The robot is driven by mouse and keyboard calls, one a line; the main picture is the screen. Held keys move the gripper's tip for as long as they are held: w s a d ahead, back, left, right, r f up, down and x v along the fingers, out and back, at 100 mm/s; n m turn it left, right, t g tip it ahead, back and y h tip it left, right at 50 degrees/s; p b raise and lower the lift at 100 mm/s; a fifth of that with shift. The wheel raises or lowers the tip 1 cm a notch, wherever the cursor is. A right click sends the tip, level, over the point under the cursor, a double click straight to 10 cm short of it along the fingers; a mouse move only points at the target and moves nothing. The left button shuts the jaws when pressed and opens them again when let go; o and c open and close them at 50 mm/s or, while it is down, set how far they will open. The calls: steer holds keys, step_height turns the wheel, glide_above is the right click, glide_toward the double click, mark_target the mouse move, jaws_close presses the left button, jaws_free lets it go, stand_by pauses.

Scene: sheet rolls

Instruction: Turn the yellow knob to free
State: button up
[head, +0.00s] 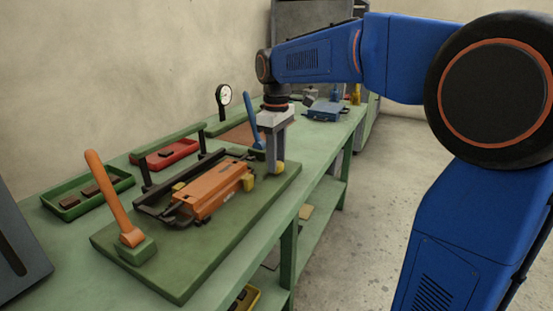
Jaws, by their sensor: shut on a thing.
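My gripper (274,156) points straight down over the right end of the green base board (190,270). Its fingers are shut on a small yellow knob (279,168), which shows just at the fingertips. The fingers hide part of the knob, and I cannot read which way it is turned. An orange block-shaped device (208,190) lies on the board to the left of the gripper. A second yellow piece (248,182) sits at the device's right end, apart from the fingers.
An orange lever (108,195) stands at the board's front left, and a blue lever (253,122) rises close behind my gripper. A dial gauge (224,96), a red tray (165,154) and a green tray (88,192) are behind. The floor (370,215) right of the bench is clear.

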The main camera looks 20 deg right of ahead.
stand_by(0.4)
steer(key=o, duration=1)
steer(key=shift+o, duration=0.2)
step_height(320, 180, up, 18)
steer(key=shift+f, duration=0.25)
steer(key=s+d+f+m+t, duration=0.1)
steer(key=s+d+f+m, duration=0.1)
steer(key=s+f, duration=0.7)
steer(key=s+d+f+m+t, duration=0.2)
steer(key=s+f+m, duration=0.2)
steer(key=s+f, duration=0.6)
steer(key=s+d+f+m+t, duration=0.1)
steer(key=s+d+f+m, duration=0.2)
steer(key=s+f, duration=0.7)
steer(key=shift+f+t, duration=0.2)
steer(key=shift+t, duration=0.2)
